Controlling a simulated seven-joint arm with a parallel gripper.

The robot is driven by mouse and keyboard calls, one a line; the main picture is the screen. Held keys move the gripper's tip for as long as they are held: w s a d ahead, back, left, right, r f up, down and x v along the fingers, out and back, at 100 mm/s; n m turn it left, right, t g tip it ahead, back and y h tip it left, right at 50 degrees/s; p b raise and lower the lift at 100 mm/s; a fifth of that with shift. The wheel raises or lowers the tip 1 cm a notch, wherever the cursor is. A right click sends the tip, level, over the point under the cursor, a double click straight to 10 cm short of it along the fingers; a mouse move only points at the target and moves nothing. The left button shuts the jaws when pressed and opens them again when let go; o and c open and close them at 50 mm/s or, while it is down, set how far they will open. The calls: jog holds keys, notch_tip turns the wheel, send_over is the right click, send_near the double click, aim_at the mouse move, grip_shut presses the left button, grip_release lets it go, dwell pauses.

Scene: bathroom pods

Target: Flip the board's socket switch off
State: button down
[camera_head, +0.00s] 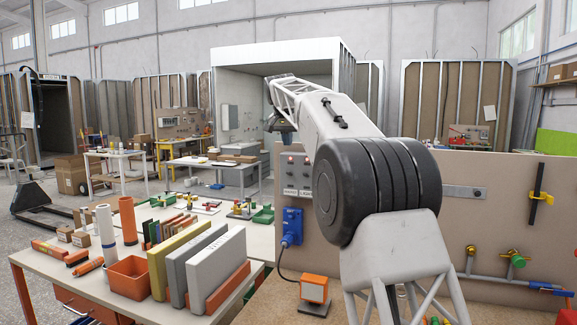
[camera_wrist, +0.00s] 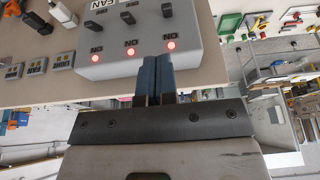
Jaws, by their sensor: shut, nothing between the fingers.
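The grey switch box (camera_wrist: 150,35) shows upside down at the top of the wrist view. It has three dark toggles, at left (camera_wrist: 97,29), middle (camera_wrist: 127,17) and right (camera_wrist: 167,10). Three red lamps beside "ON" marks glow, including the right one (camera_wrist: 171,45). A "FAN" label (camera_wrist: 103,5) is readable; I cannot read a socket label. My gripper (camera_wrist: 157,58) is shut and empty, its blue fingertips at the box's lower edge, close to the right lamp. Contact is unclear. In the head view the box (camera_head: 295,172) is partly hidden behind my arm, and the fingertips are not clear.
The upright board (camera_head: 480,215) carries a blue socket (camera_head: 292,222) with a plug and cable, pipes and a yellow clamp (camera_head: 541,192). Small labelled plates (camera_wrist: 64,60) sit beside the box.

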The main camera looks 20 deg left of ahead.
aim_at(288, 173)
jog(key=shift+w+a, duration=0.1)
jog(key=shift+a, duration=0.4)
jog(key=shift+f, duration=0.2)
jog(key=shift+x, duration=4.9)
jog(key=shift+s+f+t, duration=0.1)
jog(key=shift+s+t, duration=0.2)
jog(key=shift+t, duration=0.4)
jog(key=shift+s+f+t, duration=0.35)
jog(key=shift+f+t, duration=0.1)
jog(key=shift+t, duration=0.55)
jog(key=shift+s+d+f+t, duration=0.15)
jog(key=shift+f+t, duration=0.1)
jog(key=shift+t, duration=0.45)
jog(key=shift+s+a+f+t, duration=0.15)
jog(key=shift+f+t, duration=0.15)
jog(key=shift+t, duration=0.4)
jog(key=shift+s+d+f+t, duration=0.15)
jog(key=shift+f+t, duration=0.1)
jog(key=shift+t, duration=0.45)
jog(key=shift+r, duration=0.25)
jog(key=shift+r, duration=0.55)
